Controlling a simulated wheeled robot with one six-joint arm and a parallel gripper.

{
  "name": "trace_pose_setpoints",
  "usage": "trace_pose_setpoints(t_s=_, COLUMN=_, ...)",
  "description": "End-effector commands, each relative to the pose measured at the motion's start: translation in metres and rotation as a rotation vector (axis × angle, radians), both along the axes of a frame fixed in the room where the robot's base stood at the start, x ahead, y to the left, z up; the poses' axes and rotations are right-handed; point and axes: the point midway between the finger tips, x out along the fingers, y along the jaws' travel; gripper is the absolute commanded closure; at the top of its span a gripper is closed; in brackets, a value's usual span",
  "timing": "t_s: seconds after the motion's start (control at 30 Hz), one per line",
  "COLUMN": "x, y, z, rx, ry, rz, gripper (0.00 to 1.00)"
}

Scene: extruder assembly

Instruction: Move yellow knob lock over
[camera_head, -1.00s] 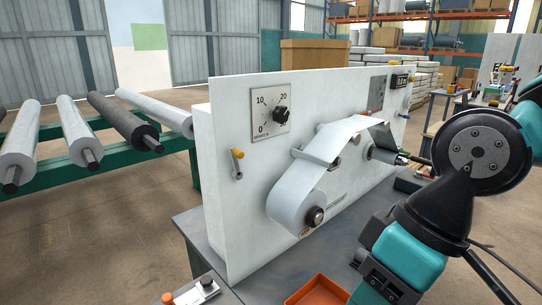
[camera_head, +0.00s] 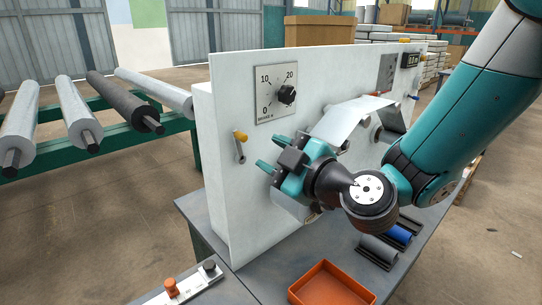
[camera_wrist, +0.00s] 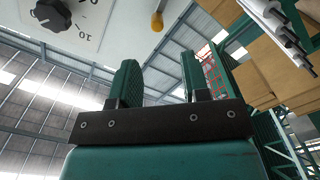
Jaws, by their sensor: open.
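A yellow knob on a small metal lever (camera_head: 240,136) sits on the white panel (camera_head: 222,215), near its left edge and below the brake dial. The knob is at the lever's upper end. In the wrist view the yellow knob (camera_wrist: 157,21) shows at the top, beyond the fingertips. My gripper (camera_head: 272,154) is open and empty, its fingers pointing left, to the right of the lever and apart from it. A second yellow knob (camera_head: 405,41) is on the panel's far right top. My gripper hides part of the roll and web.
The black brake dial (camera_head: 287,95) is above my gripper. The pale web (camera_head: 348,121) runs just behind it. An orange tray (camera_head: 330,284) and a plate with an orange knob (camera_head: 171,284) lie on the grey table.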

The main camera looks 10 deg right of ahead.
Motion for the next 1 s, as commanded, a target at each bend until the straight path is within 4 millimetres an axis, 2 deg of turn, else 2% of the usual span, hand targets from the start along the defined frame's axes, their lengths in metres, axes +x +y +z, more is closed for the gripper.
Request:
trace_pose_setpoints(t_s=0.17, x=0.009, y=0.002, z=0.003, rx=-0.007, ry=-0.016, rz=-0.018, gripper=0.57)
trace_pose_setpoints(t_s=0.6, x=0.048, y=0.03, z=0.006, rx=-0.007, ry=-0.013, rz=-0.016, gripper=0.57)
trace_pose_setpoints(t_s=1.0, x=0.075, y=0.048, z=0.004, rx=-0.006, ry=-0.014, rz=-0.016, gripper=0.57)
